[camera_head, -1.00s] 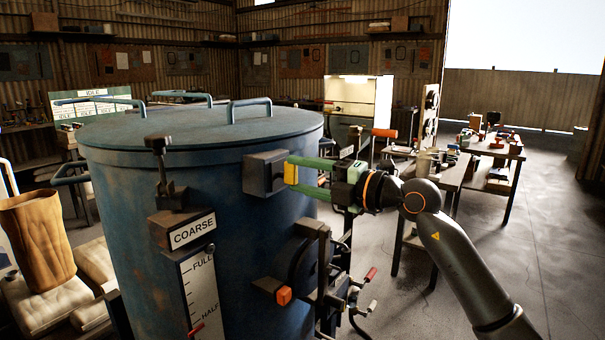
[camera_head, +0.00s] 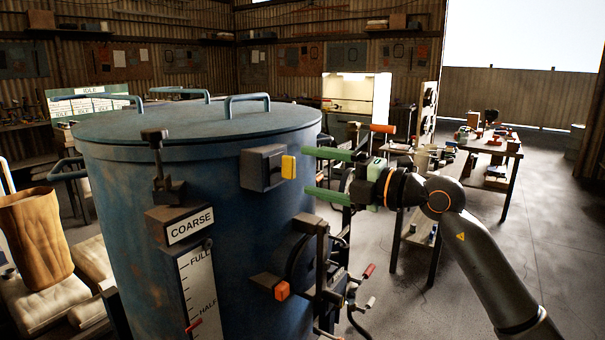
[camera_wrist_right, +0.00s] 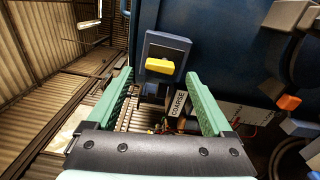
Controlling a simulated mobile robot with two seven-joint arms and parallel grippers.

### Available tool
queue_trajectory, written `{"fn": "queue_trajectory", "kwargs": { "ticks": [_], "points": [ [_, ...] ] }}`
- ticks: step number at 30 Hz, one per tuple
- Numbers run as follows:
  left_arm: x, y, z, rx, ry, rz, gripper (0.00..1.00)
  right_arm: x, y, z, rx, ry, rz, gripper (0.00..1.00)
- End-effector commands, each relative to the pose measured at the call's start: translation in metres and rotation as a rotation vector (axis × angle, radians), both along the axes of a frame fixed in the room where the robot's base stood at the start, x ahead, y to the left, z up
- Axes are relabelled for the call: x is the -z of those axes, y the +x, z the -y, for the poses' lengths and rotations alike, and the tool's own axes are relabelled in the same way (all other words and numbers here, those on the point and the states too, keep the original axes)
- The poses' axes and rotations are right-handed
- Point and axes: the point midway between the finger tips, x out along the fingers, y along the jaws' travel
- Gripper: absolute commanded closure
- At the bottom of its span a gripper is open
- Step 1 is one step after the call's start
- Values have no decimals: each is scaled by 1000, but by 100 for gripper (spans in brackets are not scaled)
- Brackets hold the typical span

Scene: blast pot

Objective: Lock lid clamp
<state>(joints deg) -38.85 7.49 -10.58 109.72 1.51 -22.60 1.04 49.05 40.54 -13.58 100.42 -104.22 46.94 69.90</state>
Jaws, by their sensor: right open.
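The blue pot (camera_head: 115,230) has a flat round blue lid (camera_head: 190,122) resting on its top. A dark block (camera_head: 262,170) with a yellow lever (camera_head: 289,167) is fixed to the pot's side just below the lid. In the right wrist view the yellow lever (camera_wrist_right: 160,66) lies across the block's face. A dark upright clamp-like fitting (camera_head: 160,168) sits at the rim further left; I cannot tell which fitting is the lid clamp. My right gripper (camera_head: 306,172) has green fingers, spread and empty, pointing at the yellow lever from the right with a gap. My left gripper is out of view.
A COARSE label (camera_head: 190,226) and a level gauge (camera_head: 197,285) are below the rim. Dark pipework with an orange knob (camera_head: 282,291) and a red-tipped handle (camera_head: 369,270) juts out below my right gripper. A sack (camera_head: 36,240) stands at left. Open floor (camera_head: 545,230) lies right.

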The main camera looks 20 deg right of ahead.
Motion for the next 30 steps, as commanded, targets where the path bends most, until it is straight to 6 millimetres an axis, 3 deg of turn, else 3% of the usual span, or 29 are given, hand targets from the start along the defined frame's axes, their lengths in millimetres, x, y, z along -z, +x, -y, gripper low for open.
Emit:
{"fn": "queue_trajectory", "kwargs": {
  "ticks": [6, 12, 30],
  "points": [
    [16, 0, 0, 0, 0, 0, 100, 5, -39, 31, 3, -4, -2, 15],
    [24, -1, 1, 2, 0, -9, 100, 3, -62, 49, 1, -2, -3, 15],
    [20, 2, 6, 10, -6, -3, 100, 0, -70, 54, -2, 0, -2, 15]
  ]
}}
